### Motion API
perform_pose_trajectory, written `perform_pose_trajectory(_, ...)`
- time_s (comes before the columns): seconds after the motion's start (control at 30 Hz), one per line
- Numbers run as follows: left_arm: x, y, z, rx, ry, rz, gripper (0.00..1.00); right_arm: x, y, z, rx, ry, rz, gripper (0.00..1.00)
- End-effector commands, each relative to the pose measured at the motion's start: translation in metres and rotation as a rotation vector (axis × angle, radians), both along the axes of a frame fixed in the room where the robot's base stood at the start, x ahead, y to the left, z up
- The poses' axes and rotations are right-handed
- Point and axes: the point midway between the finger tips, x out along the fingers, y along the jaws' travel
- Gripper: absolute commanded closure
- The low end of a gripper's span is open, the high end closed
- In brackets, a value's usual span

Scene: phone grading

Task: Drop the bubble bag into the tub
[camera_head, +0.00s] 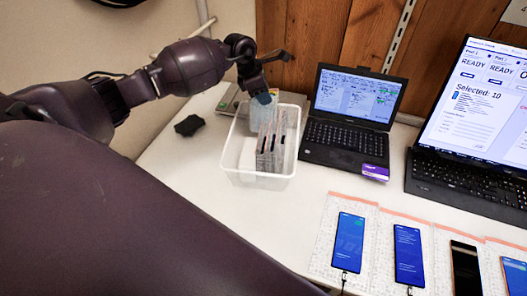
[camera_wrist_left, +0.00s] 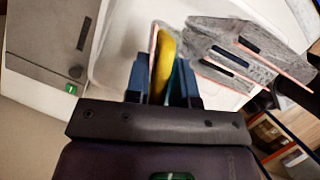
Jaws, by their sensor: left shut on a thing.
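The clear white tub (camera_head: 229,162) stands on the white table, left of the laptop; its wall also shows in the wrist view (camera_wrist_left: 114,38). Several grey bubble bags with pink edges (camera_head: 270,148) stand upright in it, and they show at upper right in the wrist view (camera_wrist_left: 225,62). My left gripper (camera_head: 264,97) is above the back part of the tub, pointing down. It is shut on a bubble bag (camera_head: 262,116), which hangs within the tub's rim, behind the other bags. In the wrist view, a yellow strip shows between the blue fingertips (camera_wrist_left: 165,85). My right gripper is out of view.
A grey device (camera_head: 230,98) sits behind the tub. A black crumpled thing (camera_head: 188,125) lies left of it. Several phones lie on bags at front right, such as this one (camera_head: 348,243).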

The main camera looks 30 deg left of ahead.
Motion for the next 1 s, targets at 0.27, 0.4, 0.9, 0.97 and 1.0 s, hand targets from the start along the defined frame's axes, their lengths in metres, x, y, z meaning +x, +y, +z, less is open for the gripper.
perform_pose_trajectory(0.27,0.0003,-0.0002,-0.0147,-0.001,-0.001,0.0,1.0,-0.0014,0.0002,-0.0089,0.0,0.005,0.0,0.0)
perform_pose_trajectory(0.4,0.0004,-0.0001,-0.0138,-0.001,-0.002,0.0,1.0,-0.0013,0.0003,-0.0082,0.0,0.005,0.0,0.0)
perform_pose_trajectory(0.9,-0.0003,0.0,-0.0147,0.0,0.001,0.0,0.48,-0.0013,0.0003,-0.0082,0.0,0.005,0.0,0.0)
perform_pose_trajectory(0.97,-0.0004,0.0005,-0.0135,0.001,0.001,0.0,0.48,-0.0013,0.0002,-0.0082,0.0,0.005,0.0,0.0)
perform_pose_trajectory(1.0,-0.0008,0.0012,-0.0116,0.001,0.001,0.0,0.48,-0.0013,0.0002,-0.0082,0.0,0.005,0.0,0.0)
